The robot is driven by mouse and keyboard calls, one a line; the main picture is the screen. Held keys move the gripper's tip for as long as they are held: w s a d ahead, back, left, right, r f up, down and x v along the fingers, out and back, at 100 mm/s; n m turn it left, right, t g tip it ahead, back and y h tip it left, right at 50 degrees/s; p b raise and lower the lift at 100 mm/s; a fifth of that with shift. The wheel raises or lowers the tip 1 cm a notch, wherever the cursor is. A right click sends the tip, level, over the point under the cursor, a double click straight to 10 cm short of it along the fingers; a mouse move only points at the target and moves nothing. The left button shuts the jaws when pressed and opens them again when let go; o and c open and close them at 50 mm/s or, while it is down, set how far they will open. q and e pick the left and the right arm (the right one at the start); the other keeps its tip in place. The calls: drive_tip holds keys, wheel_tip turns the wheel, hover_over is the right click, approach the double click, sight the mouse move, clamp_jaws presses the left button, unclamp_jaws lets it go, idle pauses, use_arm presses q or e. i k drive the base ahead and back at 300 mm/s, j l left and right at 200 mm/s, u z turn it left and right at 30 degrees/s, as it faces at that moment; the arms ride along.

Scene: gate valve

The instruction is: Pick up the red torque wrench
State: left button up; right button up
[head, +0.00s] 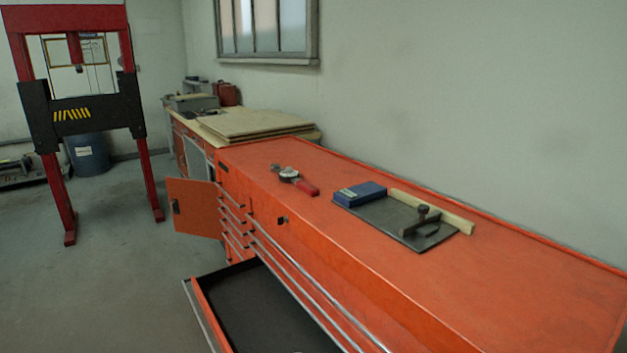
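The torque wrench (294,179) lies on top of the long orange tool cabinet (500,265), near its front edge and left of the middle. Its red handle points toward the lower right, and a round grey dial and dark head are at its upper left end. Nothing covers it. Neither of my grippers shows in the head view.
A dark plate (390,221) with a blue box (360,194), a wooden strip (432,211) and a dark tool lies right of the wrench. An open drawer (262,312) and open door (195,207) jut from the cabinet front. A red press frame (68,190) stands left.

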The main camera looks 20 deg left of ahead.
sight(293, 178)
drive_tip(key=j+z, duration=0.2)
drive_tip(key=z, duration=0.3)
drive_tip(key=j+z, duration=0.25)
drive_tip(key=z, duration=0.2)
drive_tip(key=j+z, duration=0.25)
drive_tip(key=z, duration=0.25)
drive_tip(key=k+j+z, duration=0.3)
drive_tip(key=j, duration=0.5)
drive_tip(key=k+j+z, duration=0.3)
drive_tip(key=k+j, duration=0.25)
drive_tip(key=j, duration=0.2)
drive_tip(key=k+j+z, duration=0.35)
drive_tip(key=k+j, duration=0.15)
drive_tip(key=j, duration=0.1)
